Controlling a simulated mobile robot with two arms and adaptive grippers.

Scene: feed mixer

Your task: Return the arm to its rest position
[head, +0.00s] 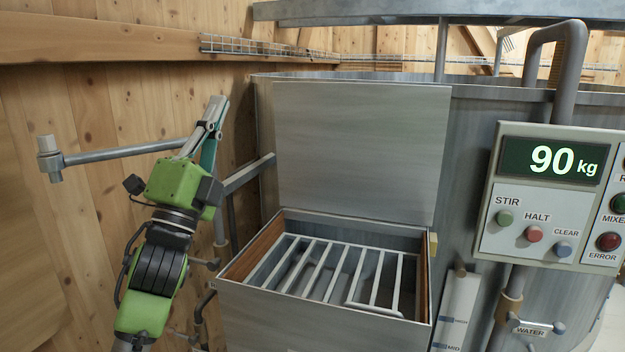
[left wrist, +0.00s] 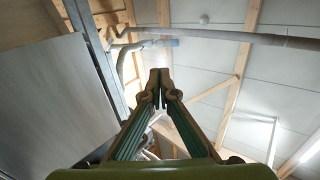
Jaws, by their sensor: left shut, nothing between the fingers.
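My left arm rises at the left of the head view, with a green wrist body. My left gripper (head: 215,115) points up, in front of the wooden wall and left of the mixer. It is shut and empty. In the left wrist view its fingers (left wrist: 159,78) meet at the tips, with ceiling beams and pipes behind them. A horizontal grey bar with a knob end (head: 110,154) passes close to the gripper; I cannot tell whether they touch. My right gripper is not in view.
The mixer's hopper (head: 325,326) has a barred grate (head: 330,268) and a raised lid (head: 355,150). A control panel (head: 550,195) reads 90 kg at the right. A wooden beam (head: 100,42) runs along the wall. Pipes and a bracket stand between my arm and the hopper.

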